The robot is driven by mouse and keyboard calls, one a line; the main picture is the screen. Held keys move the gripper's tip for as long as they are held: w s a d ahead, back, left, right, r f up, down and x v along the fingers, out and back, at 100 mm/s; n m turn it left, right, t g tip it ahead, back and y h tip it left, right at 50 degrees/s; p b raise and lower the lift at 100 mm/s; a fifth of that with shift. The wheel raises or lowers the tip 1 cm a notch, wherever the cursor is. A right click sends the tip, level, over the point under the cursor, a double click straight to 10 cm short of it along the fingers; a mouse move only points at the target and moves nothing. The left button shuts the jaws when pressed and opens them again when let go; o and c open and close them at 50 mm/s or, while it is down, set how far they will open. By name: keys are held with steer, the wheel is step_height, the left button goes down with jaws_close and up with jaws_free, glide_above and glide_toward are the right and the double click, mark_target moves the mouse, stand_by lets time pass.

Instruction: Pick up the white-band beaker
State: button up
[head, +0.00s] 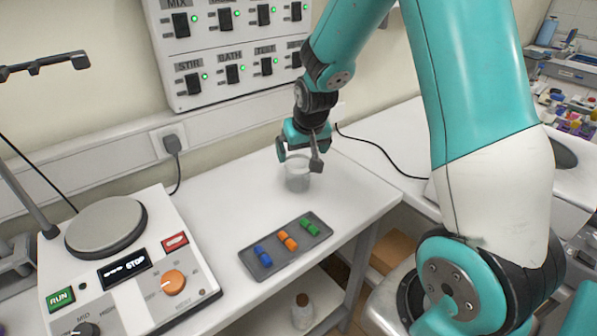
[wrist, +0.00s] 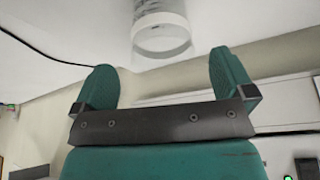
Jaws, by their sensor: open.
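The clear beaker (head: 297,178) stands upright on the white bench, close to the wall. In the wrist view the beaker (wrist: 160,35) shows at the top centre, with a white band around it. My gripper (head: 300,163) is open at the beaker in the head view, its fingers near the beaker's upper part. In the wrist view my gripper's two green fingers (wrist: 160,82) are spread apart, and the beaker lies beyond their tips, in line with the gap. I cannot tell whether either finger touches the glass.
A grey tray (head: 264,245) with blue, orange and green pieces lies in front of the beaker. A hotplate stirrer (head: 123,262) stands at the left. A switch panel (head: 230,45) hangs on the wall behind. A black cable (head: 380,156) runs to the right.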

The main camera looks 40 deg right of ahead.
mark_target(298, 165)
steer(key=shift+p+x, duration=0.85)
steer(key=shift+x, duration=2.4)
steer(key=shift+a, duration=0.15)
steer(key=c, duration=1)
steer(key=shift+c, duration=0.2)
